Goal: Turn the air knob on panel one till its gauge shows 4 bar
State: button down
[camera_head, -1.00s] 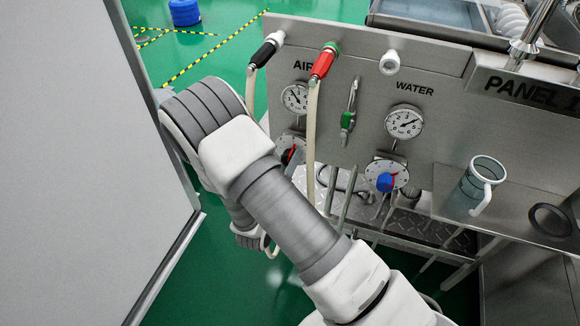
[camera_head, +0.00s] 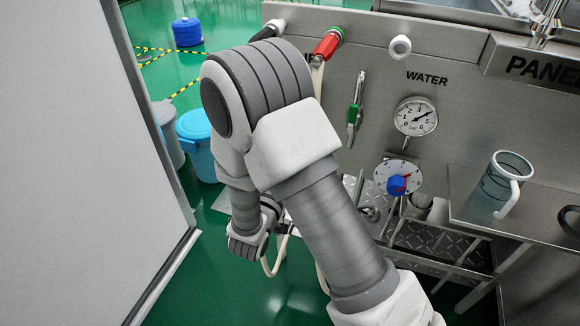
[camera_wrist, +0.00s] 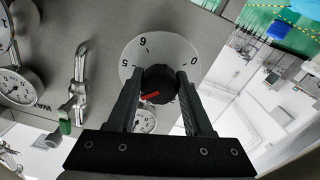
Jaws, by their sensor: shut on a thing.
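In the wrist view my gripper (camera_wrist: 160,92) is shut on the black air knob (camera_wrist: 163,82), one finger on each side. The knob sits on a round white dial (camera_wrist: 185,48) with 6, 5 and 0 readable. Its red mark points left and slightly down, past the 5, toward a part of the scale hidden by a finger. A small gauge (camera_wrist: 145,121) shows partly between the fingers; its needle is too small to read.
The water gauge (camera_head: 416,116) and blue water knob (camera_head: 397,185) are right of my arm. A mug (camera_head: 502,180) stands on the right shelf (camera_head: 470,208). A grey wall (camera_head: 75,160) bounds the left.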

dwell(0.4)
jog(key=shift+c, duration=1.5)
grip_release()
jog(key=shift+s, duration=0.1)
jog(key=p+v, duration=0.2)
jog(key=v, duration=1.5)
jog(key=shift+s, duration=0.15)
jog(key=shift+r, duration=0.1)
